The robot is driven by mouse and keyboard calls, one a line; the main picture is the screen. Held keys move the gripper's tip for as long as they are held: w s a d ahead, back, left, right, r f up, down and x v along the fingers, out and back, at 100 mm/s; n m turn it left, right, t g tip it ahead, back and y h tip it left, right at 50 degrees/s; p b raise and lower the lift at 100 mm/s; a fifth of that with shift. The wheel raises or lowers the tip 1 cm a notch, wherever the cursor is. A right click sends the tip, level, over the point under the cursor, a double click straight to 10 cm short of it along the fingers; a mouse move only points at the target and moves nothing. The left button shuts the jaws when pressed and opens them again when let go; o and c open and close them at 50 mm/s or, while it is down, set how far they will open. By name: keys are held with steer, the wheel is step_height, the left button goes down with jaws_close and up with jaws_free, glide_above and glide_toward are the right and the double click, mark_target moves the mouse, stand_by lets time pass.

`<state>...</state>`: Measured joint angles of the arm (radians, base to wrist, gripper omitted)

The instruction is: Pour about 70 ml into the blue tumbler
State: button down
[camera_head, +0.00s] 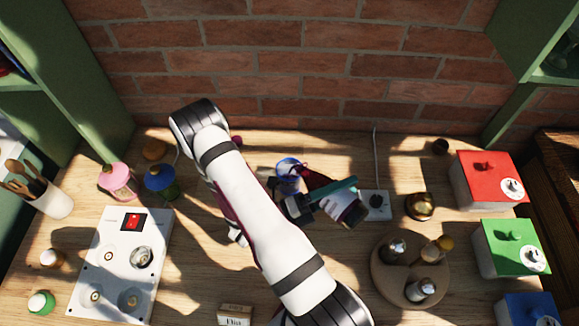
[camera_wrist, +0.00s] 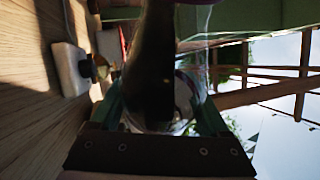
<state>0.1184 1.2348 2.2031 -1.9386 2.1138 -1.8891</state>
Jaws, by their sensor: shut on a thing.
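The blue tumbler (camera_head: 287,184) stands on the table near the middle, partly hidden by the bottle and my gripper. My gripper (camera_head: 328,194) is shut on a dark red bottle (camera_head: 350,212) with a pale label. The bottle is tilted well over, its neck pointing up-left in the head view to the tumbler's rim. I cannot tell whether liquid is flowing or how much is in the tumbler. In the wrist view the dark bottle (camera_wrist: 158,70) fills the space between the teal fingers (camera_wrist: 160,105).
A white socket block (camera_head: 376,205) with a cable is right of the bottle, and a brass-coloured pot (camera_head: 420,206) beyond it. A round wooden tray (camera_head: 385,284) with several shakers stands front right. A white panel (camera_head: 112,250) lies front left.

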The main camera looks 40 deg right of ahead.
steer(key=shift+r, duration=0.25)
stand_by(0.9)
steer(key=f+m+y, duration=0.1)
steer(key=f+m, duration=0.1)
steer(key=s+f+m, duration=0.1)
steer(key=f+m, duration=0.1)
steer(key=shift+s+a+g+y, duration=0.1)
steer(key=shift+s+g+y, duration=0.05)
steer(key=shift+g+y, duration=0.2)
steer(key=shift+w+f+m+y, duration=0.2)
steer(key=shift+f+m+y, duration=0.25)
steer(key=shift+f+m, duration=0.5)
stand_by(0.6)
steer(key=w+r+m+t+y, duration=0.1)
steer(key=m, duration=0.1)
steer(key=w+r+m+t+y, duration=0.1)
steer(key=w+m, duration=0.1)
steer(key=shift+r, duration=0.35)
steer(key=shift+s+f+m+t, duration=0.1)
steer(key=shift+f+m+t, duration=0.15)
steer(key=shift+f+m, duration=0.5)
steer(key=shift+w+f+m+t+y, duration=0.1)
steer(key=shift+w+m+t+y, duration=0.15)
steer(key=shift+m+t+y, duration=0.45)
steer(key=shift+w+f+m+t, duration=0.2)
steer(key=shift+m+t, duration=0.2)
steer(key=shift+m, duration=0.15)
steer(key=shift+w+f+m+t, duration=0.1)
steer(key=shift+w+m+t, duration=0.05)
steer(key=shift+m+t, duration=0.35)
